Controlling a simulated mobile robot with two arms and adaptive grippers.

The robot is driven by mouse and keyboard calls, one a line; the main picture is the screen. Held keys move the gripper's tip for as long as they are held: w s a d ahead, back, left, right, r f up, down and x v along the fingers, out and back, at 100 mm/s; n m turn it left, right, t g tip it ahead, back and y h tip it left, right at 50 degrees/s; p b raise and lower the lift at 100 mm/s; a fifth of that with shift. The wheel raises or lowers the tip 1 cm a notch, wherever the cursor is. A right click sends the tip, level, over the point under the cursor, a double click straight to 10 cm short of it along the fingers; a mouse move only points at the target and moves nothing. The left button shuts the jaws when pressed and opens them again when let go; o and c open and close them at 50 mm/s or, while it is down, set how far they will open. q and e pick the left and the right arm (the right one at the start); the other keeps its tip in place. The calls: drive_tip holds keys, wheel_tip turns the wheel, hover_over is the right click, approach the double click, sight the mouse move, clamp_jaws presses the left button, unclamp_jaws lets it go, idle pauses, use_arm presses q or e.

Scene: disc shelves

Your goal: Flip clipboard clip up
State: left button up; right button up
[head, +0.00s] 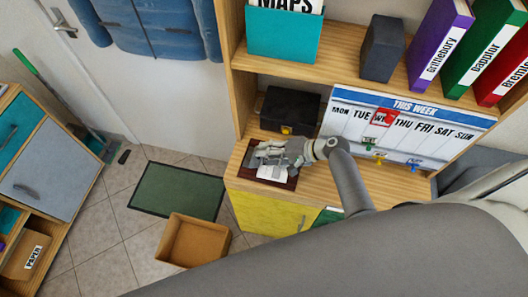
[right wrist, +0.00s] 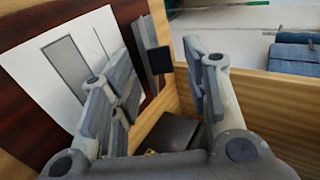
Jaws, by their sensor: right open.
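The clipboard (head: 284,182) is a dark brown board with white paper, lying on the wooden counter. In the right wrist view the brown board (right wrist: 20,135) and its paper fill the left side. A grey metal clip (right wrist: 144,42) with a black part shows at the board's edge; I cannot tell how far it is raised. My right gripper (head: 258,156) is over the clipboard and hides part of it. In the right wrist view the open gripper (right wrist: 155,62) has the clip between and beyond its fingers; contact is unclear. My left gripper is not in view.
A black box (head: 290,106) with a yellow latch stands behind the clipboard. A weekly board (head: 400,128) leans to its right. Binders and a teal maps holder (head: 284,36) are on the upper shelf. A brown bin (head: 192,240) and green mat (head: 176,190) are on the floor.

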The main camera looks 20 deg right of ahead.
drive_tip(key=shift+x, duration=1.2)
drive_tip(key=shift+c, duration=0.2)
